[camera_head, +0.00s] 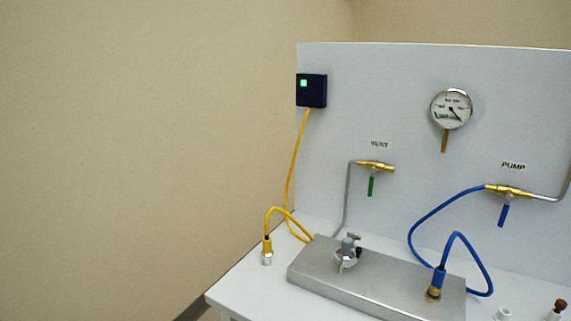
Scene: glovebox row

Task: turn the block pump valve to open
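The pump valve (508,191) is a brass fitting on the white back panel, under the label PUMP (513,166). Its blue handle (504,215) hangs down, tilted slightly, across the brass body. A blue hose (430,219) joins its left end and a grey metal pipe its right end. On the bench a metal block (385,286) carries a small metal valve with a knob (347,250) and a blue hose connector (436,284). Neither of my grippers shows in the head view.
A vent valve (374,166) with a green handle hangs left of the pump valve. A round gauge (451,108) and a dark box with a green light (311,90) are on the panel. A yellow cable connector (267,250) stands left of the block. Small fittings (502,313) sit at front right.

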